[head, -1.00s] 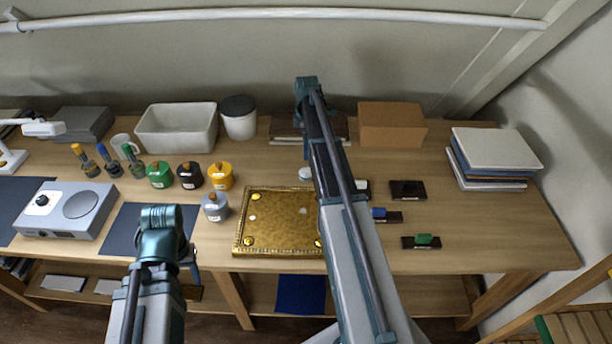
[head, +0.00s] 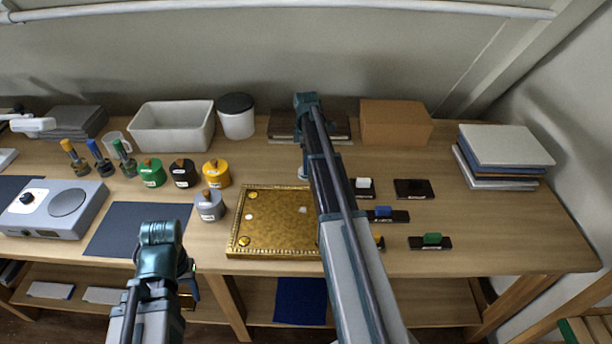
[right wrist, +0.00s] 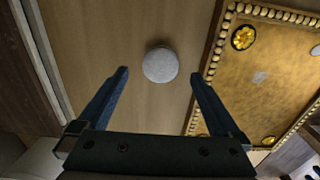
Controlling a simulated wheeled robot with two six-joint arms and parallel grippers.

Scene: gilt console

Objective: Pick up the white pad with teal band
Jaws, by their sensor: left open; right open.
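A round white pad (right wrist: 160,65) lies on the wood between the fingers in the right wrist view, beside the gilt tray. Its teal band does not show from above. In the head view only a sliver of the pad (head: 302,174) shows beside my right arm. My right gripper (right wrist: 159,76) is open, with a finger on either side of the pad in the picture and apart from it. In the head view the right gripper is hidden behind its arm. My left gripper (head: 192,286) is open and empty, low in front of the table edge.
The gilt tray (head: 270,246) lies close to the pad. A dark book (head: 284,126) and a brown box (head: 395,122) stand behind. Small dark plates with coloured blocks, such as the green one (head: 432,239), lie right. Several lidded pots, such as the grey one (head: 209,206), stand left.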

